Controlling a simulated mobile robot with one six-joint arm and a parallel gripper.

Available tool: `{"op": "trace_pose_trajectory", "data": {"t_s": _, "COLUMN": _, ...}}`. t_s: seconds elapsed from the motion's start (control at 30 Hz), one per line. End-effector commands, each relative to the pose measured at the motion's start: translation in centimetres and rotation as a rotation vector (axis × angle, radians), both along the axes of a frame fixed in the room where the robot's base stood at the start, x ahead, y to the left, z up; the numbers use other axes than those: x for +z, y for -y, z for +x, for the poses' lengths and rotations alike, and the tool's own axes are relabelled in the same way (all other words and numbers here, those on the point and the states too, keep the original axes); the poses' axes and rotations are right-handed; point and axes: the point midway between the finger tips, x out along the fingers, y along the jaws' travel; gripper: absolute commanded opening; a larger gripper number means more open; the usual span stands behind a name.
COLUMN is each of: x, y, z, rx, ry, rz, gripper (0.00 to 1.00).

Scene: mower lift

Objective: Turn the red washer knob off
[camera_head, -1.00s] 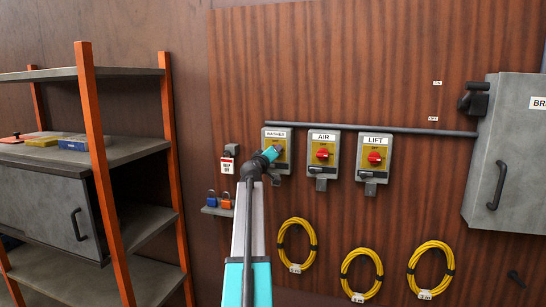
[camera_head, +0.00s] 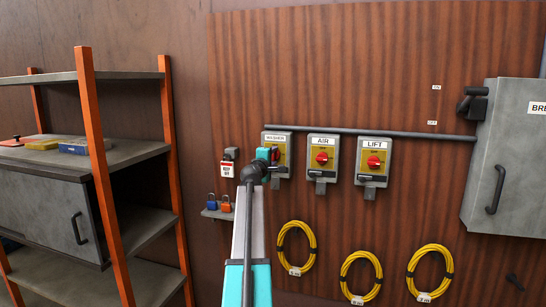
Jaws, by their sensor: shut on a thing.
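The washer switch box (camera_head: 278,138) is grey with a yellow plate and a "WASHER" label, the leftmost of three boxes on the wooden panel. Its red knob (camera_head: 275,155) shows only as a small red patch beside my gripper. My gripper (camera_head: 272,155) is at the front of this box, shut on the knob. My own wrist and forearm hide much of the box's lower left and most of the knob, so I cannot read the knob's angle.
The AIR box (camera_head: 323,141) and LIFT box (camera_head: 374,144) with red knobs stand close on the right. A conduit (camera_head: 420,132) runs above. Padlocks (camera_head: 226,204) sit on a small ledge left of my arm. Yellow coiled hoses (camera_head: 297,248) hang below.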

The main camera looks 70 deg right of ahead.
Motion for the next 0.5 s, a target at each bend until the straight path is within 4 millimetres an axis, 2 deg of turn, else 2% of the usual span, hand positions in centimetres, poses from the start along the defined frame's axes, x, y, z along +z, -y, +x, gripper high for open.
{"op": "trace_pose_trajectory", "data": {"t_s": 0.5, "x": -0.12, "y": -0.02, "z": -0.03, "rx": -0.001, "ry": -0.053, "rz": -0.002, "gripper": 0.16}}
